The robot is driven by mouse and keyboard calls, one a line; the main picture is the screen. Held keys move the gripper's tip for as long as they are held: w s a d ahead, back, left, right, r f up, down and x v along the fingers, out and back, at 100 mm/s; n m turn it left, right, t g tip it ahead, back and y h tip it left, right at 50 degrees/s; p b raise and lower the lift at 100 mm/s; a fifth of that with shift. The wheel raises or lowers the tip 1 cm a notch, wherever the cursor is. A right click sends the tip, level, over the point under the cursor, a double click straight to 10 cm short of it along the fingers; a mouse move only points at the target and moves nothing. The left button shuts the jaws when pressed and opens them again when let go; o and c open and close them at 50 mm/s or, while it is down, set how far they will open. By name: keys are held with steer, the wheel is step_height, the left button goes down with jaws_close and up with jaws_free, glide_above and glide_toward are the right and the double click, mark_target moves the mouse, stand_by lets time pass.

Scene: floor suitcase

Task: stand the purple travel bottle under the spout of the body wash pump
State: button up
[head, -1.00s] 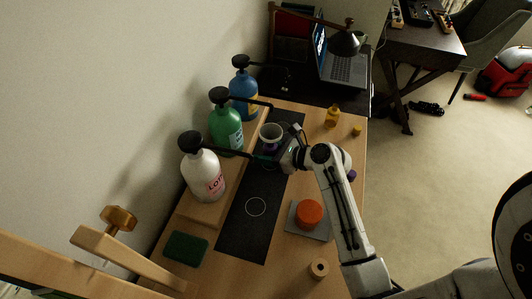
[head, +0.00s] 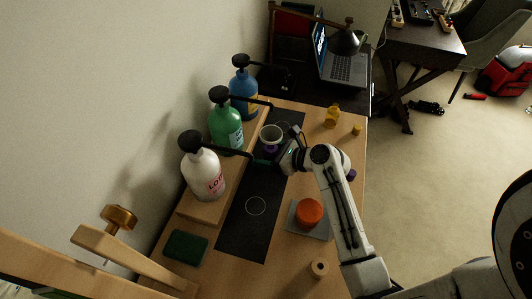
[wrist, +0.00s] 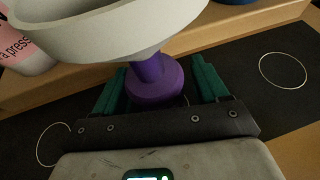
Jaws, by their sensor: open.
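The purple travel bottle (head: 267,150) stands on the dark strip, a wide pale funnel (head: 271,133) on its top. In the wrist view the purple bottle (wrist: 155,82) is upright, its upper part hidden by the funnel (wrist: 110,25). My gripper (head: 264,160) is open, its teal fingers apart on either side of the bottle in the wrist view (wrist: 160,78). The green pump bottle (head: 225,124) has its black spout reaching out above the funnel. The white lotion pump (head: 203,176) and blue pump (head: 242,97) stand on either side. Which is body wash is unreadable.
White circles mark the dark strip (head: 246,225). A green pad (head: 185,247) lies front left. A yellow bottle (head: 332,117) and small yellow piece (head: 356,130) are at the back right.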

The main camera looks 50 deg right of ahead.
steer(key=v, duration=1.2)
steer(key=shift+b, duration=0.35)
